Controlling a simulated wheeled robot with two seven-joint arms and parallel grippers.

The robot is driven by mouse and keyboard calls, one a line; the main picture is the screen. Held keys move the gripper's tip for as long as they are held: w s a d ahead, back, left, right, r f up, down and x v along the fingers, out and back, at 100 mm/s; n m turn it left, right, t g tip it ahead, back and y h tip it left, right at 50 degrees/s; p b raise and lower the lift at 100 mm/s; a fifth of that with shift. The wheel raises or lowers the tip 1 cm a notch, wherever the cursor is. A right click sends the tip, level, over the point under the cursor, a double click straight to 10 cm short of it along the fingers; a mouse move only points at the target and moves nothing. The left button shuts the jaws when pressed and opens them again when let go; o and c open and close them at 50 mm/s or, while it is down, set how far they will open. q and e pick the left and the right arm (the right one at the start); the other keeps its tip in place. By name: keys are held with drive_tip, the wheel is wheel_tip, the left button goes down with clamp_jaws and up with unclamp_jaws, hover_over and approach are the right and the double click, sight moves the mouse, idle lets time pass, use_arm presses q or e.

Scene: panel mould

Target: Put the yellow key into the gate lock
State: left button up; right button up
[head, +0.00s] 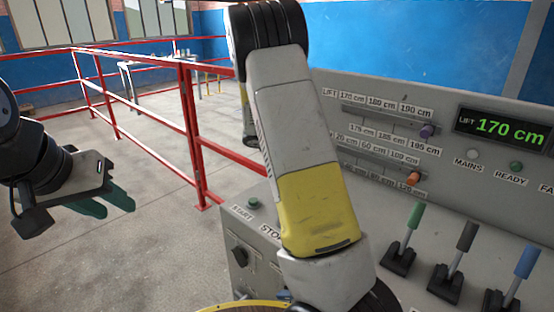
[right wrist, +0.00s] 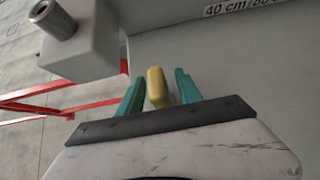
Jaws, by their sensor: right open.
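The yellow key (right wrist: 157,88) shows in the right wrist view as a rounded yellow block between the teal fingers of my right gripper (right wrist: 159,92). The fingers are open, with a gap on each side of it. The lower part of the key is hidden behind the gripper's dark edge. In the head view my right arm covers this gripper and the key. My left gripper (head: 103,203) is at the left of the head view, above the floor and away from the panel; its finger gap is unclear. I cannot make out the gate lock for certain.
A grey control panel (head: 335,85) with sliders, levers and a display reading 170 cm fills the right side. Red railings (head: 185,120) stand behind. A grey box with a metal cylinder (right wrist: 55,20) is at upper left in the right wrist view. The floor at left is clear.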

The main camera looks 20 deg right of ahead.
drive_tip(key=shift+w+d+f, duration=0.15)
drive_tip(key=shift+d+f, duration=0.05)
drive_tip(key=shift+d, duration=0.05)
drive_tip(key=shift+c, duration=0.4)
clamp_jaws()
